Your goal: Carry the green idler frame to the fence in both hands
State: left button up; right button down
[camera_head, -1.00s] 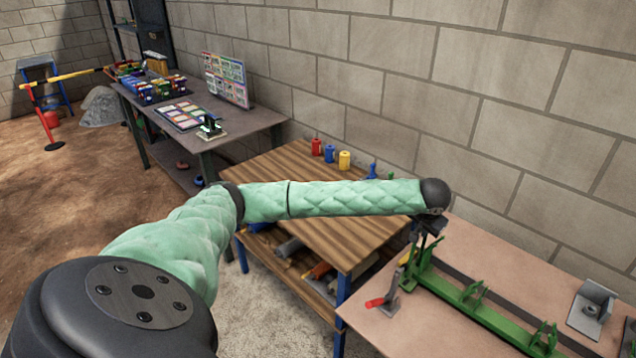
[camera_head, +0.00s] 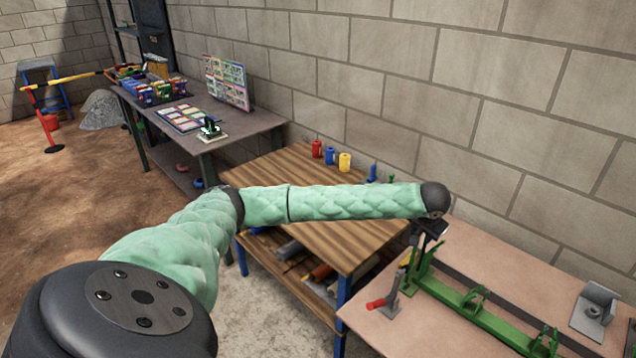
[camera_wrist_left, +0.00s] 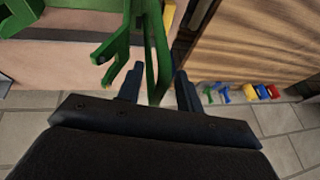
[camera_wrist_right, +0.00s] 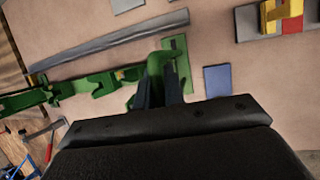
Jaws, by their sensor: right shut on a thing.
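The green idler frame (camera_head: 475,306) lies along the pinkish table (camera_head: 375,325) at the right of the head view, its far end cut off at the bottom edge. My left gripper (camera_head: 428,238) is at the frame's near-left end. In the left wrist view, its fingers (camera_wrist_left: 157,74) stand apart on either side of a green upright of the frame (camera_wrist_left: 118,42), with a gap. In the right wrist view, my right gripper (camera_wrist_right: 160,82) is shut on a green end part of the frame (camera_wrist_right: 100,83). The right gripper is out of the head view.
A red-handled clamp (camera_head: 388,300) stands close beside the frame. A grey bracket (camera_head: 595,308) lies on the same table. A wooden bench (camera_head: 300,165) and a dark table (camera_head: 235,125) line the wall. A yellow-barred barrier (camera_head: 62,78) stands far left, with open floor before it.

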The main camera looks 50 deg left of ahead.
pick_arm(q)
jog(key=shift+f, duration=0.2)
pick_arm(e)
jog(key=c, duration=1.8)
grip_release()
pick_arm(q)
jog(key=shift+r, duration=0.1)
pick_arm(e)
jog(key=o, duration=0.4)
jog(key=shift+r, duration=0.15)
